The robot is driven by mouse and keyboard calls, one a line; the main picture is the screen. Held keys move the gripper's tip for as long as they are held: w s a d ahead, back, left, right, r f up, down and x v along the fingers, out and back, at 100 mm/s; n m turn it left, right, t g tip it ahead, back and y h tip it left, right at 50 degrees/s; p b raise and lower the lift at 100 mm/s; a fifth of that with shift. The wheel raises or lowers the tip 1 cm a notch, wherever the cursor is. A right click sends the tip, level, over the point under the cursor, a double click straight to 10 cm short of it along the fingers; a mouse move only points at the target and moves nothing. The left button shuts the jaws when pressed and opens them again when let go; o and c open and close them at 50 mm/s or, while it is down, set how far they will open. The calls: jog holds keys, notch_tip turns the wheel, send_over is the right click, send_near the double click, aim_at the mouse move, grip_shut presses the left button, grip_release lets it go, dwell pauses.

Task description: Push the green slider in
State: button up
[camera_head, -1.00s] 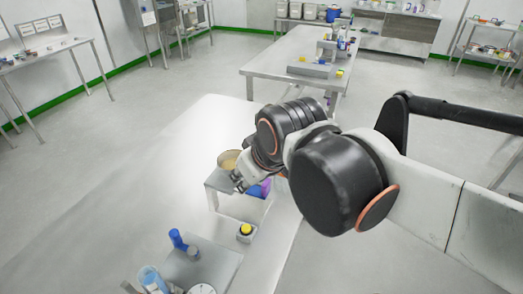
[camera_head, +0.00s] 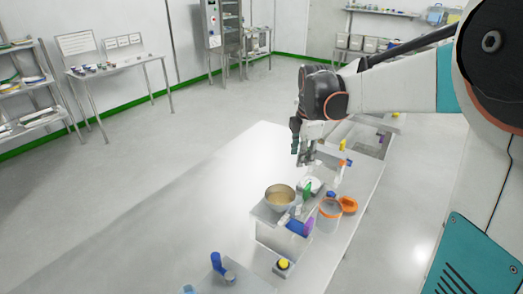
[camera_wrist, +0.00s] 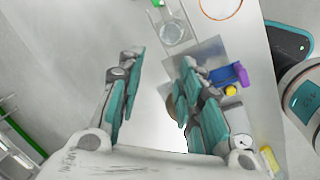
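A small green piece (camera_head: 307,192), which may be the green slider, stands beside a white round dish on the raised stand (camera_head: 266,214) in the head view. Its exact shape and how far in it sits are too small to tell. My gripper (camera_head: 305,160) hangs above and behind the stand, apart from the green piece, fingers pointing down. In the wrist view my gripper (camera_wrist: 159,57) has its two fingers wide apart with nothing held between them. A green bit (camera_wrist: 157,3) shows at the top edge there; I cannot tell whether it is the same piece.
A tan-filled bowl (camera_head: 280,196), a clear orange-rimmed container (camera_head: 329,212) and an orange item (camera_head: 348,204) crowd the stand area. A blue block (camera_head: 296,227) with a purple part and a yellow-topped button (camera_head: 283,264) are nearer. The table's left side (camera_head: 200,215) is clear.

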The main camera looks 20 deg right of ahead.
aim_at(308, 186)
jog(key=w+d+f+n+g+p, duration=0.2)
jog(key=w+d+f+n, duration=0.6)
jog(key=f, duration=0.1)
jog(key=f+b, duration=0.2)
jog(key=f, duration=0.4)
jog(key=f+b, duration=0.2)
jog(key=f, duration=0.5)
jog(key=shift+s+f+b, duration=0.2)
jog(key=shift+f+b, duration=0.1)
jog(key=shift+b, duration=0.05)
grip_shut()
